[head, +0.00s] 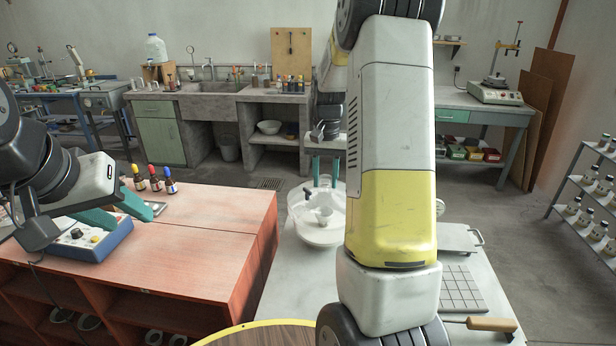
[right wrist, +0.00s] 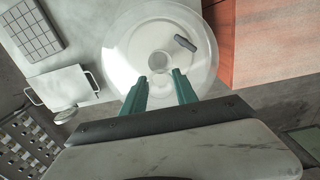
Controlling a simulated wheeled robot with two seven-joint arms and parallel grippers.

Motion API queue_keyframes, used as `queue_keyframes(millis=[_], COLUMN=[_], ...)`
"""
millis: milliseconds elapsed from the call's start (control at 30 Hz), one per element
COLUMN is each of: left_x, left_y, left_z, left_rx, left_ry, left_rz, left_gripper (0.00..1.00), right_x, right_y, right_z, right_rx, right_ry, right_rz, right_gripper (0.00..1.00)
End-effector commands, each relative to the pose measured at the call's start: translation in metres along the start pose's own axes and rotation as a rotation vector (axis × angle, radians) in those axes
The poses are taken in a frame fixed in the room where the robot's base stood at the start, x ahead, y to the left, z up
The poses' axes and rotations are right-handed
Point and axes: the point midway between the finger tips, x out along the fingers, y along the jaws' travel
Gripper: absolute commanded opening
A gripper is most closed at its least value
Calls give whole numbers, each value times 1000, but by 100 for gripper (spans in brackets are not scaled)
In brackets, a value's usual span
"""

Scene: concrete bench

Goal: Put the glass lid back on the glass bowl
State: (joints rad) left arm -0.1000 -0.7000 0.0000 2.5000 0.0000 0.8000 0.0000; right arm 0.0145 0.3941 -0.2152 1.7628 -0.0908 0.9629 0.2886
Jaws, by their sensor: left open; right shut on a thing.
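My right gripper (head: 325,178) points down over the clear round glassware on the pale bench. It is shut on the glass lid, whose clear knob (right wrist: 158,80) shows between the teal fingertips in the right wrist view. The glass bowl (head: 318,236) is wide, round and see-through, and lies below the fingers. Lid and bowl overlap in both views, so I cannot tell whether their rims touch. A small grey bar (right wrist: 185,43) shows within the round outline. My left gripper (head: 122,209) is open and empty above the red bench at the left.
A blue box with knobs (head: 88,240) and several dropper bottles (head: 154,180) stand on the red bench. A metal plate with handles (head: 457,238), a gridded tile (head: 455,288) and a wooden-handled tool (head: 492,324) lie to the right. My right arm hides part of the bench.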

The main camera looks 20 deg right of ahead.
Motion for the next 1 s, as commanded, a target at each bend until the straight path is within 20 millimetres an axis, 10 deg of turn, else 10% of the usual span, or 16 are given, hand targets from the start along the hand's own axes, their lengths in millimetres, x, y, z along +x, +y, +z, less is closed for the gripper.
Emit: queue_keyframes(millis=[867,900,1000], left_x=[0,0,0], left_y=[0,0,0], left_z=[0,0,0], left_rx=[0,0,0], left_ry=[0,0,0], left_rz=[0,0,0], left_gripper=[43,43,43], right_x=[26,26,26], right_y=[0,0,0], right_z=[-1,0,0], right_rx=[0,0,0], right_ry=[4,2,2], right_rz=[-1,-1,-1], right_gripper=[0,37,56])
